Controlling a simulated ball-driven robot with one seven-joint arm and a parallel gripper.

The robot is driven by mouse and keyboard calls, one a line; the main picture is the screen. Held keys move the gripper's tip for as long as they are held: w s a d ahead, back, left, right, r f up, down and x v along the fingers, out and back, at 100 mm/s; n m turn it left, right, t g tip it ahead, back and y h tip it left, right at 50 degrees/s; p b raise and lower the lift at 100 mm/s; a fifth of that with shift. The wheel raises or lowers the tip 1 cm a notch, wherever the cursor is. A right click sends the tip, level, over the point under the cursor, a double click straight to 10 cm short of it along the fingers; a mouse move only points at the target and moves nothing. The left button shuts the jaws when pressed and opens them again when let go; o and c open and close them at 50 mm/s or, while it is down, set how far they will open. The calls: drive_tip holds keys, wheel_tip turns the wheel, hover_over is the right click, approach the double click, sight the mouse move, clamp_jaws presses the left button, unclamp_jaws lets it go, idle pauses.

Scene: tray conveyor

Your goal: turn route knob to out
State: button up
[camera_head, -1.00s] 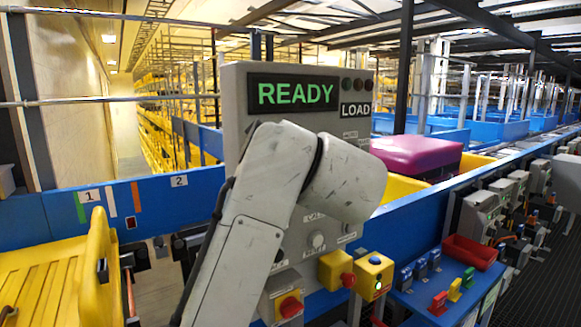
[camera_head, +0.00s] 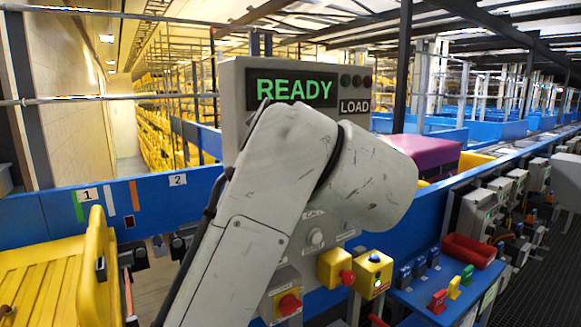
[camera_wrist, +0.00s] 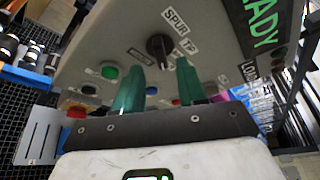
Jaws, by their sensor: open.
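The black route knob (camera_wrist: 160,46) is on the grey control panel (camera_wrist: 105,32) in the wrist view. Which label the knob points to I cannot tell for sure. My gripper (camera_wrist: 160,65) is open, its two green fingers apart and pointing at the panel. The knob shows just beyond the gap between the fingertips, and nothing is held. In the head view my arm hides the knob and the gripper; the panel's display (camera_head: 293,90) reads READY, with a LOAD label below right.
Below the knob are a green button (camera_wrist: 109,71) and other buttons. In the head view, yellow boxes with red buttons (camera_head: 289,303) stick out at the panel's bottom. A purple item (camera_head: 425,152) lies behind the panel. A yellow tray (camera_head: 98,265) stands at left, a red bin (camera_head: 473,250) at right.

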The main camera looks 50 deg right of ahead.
drive_tip(key=v, duration=0.6)
drive_tip(key=shift+s, duration=0.2)
drive_tip(key=shift+a, duration=0.1)
drive_tip(key=w+a+f+n+g+y, duration=0.1)
drive_tip(key=w+f+n+g+y, duration=0.1)
drive_tip(key=f+n, duration=1.05)
drive_tip(key=w+a+f+n+g+y, duration=0.1)
drive_tip(key=w+f+n+g+y, duration=0.15)
drive_tip(key=f+n, duration=1)
drive_tip(key=s+a+f+n+g+y, duration=0.2)
drive_tip(key=s+a+f+g, duration=0.1)
drive_tip(key=s+f, duration=0.8)
drive_tip(key=s+a+f+n+g+y, duration=0.2)
drive_tip(key=s+f, duration=0.9)
drive_tip(key=f, duration=1)
drive_tip(key=shift+s+a+n+g, duration=0.2)
drive_tip(key=shift+a+n+g, duration=0.4)
drive_tip(key=shift+g, duration=0.55)
